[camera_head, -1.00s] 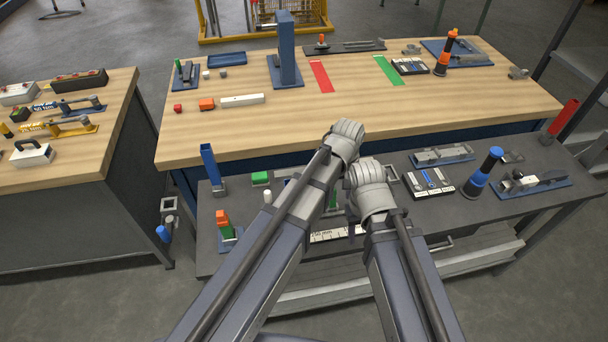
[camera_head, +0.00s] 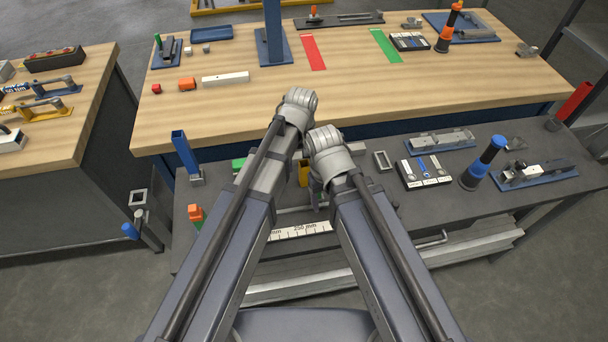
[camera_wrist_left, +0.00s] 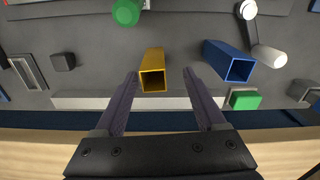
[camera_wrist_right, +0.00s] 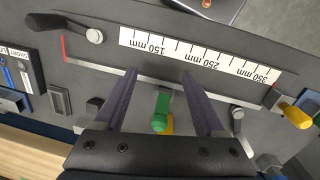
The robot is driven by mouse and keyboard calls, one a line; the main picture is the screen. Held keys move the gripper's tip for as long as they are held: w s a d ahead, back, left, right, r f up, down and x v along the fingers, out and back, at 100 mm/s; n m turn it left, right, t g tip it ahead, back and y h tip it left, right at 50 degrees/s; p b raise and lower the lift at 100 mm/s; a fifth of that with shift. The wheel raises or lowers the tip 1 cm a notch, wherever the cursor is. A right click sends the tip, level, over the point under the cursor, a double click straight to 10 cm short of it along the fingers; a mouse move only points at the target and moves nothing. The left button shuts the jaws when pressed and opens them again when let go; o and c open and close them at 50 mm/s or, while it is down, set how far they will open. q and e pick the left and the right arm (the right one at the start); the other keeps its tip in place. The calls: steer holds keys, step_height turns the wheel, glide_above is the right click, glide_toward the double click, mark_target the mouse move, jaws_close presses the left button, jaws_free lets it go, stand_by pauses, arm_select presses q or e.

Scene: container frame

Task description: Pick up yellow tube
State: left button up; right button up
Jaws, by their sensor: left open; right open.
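The yellow tube (camera_wrist_left: 153,70) is square and hollow, standing on the dark lower bench. In the left wrist view its open end faces the camera. My left gripper (camera_wrist_left: 161,75) is open, with its fingers pointing towards the tube and one on either side of it in the picture; I see no contact. In the head view a small part of the yellow tube (camera_head: 304,174) shows between my arms. My right gripper (camera_wrist_right: 160,72) is open and empty. In the right wrist view a green-topped part (camera_wrist_right: 161,115) shows between its fingers, with a sliver of yellow behind it.
A blue square tube (camera_wrist_left: 228,60) stands right of the yellow one in the left wrist view, with a green block (camera_wrist_left: 245,100) near it. A white ruler strip (camera_wrist_right: 200,55) lies along the bench. The wooden table (camera_head: 370,100) lies beyond.

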mark_target(305, 172)
arm_select(q)
steer(key=shift+w+d+f+b, duration=0.1)
steer(key=shift+d+f+b, duration=0.1)
steer(key=shift+f+b, duration=1.15)
steer(key=shift+d+f+b, duration=0.2)
steer(key=shift+f+b, duration=1.05)
steer(key=shift+f, duration=0.05)
arm_select(e)
steer(key=shift+f, duration=2.6)
arm_select(q)
steer(key=shift+r, duration=0.1)
arm_select(e)
steer(key=shift+r, duration=0.1)
arm_select(q)
jaws_close()
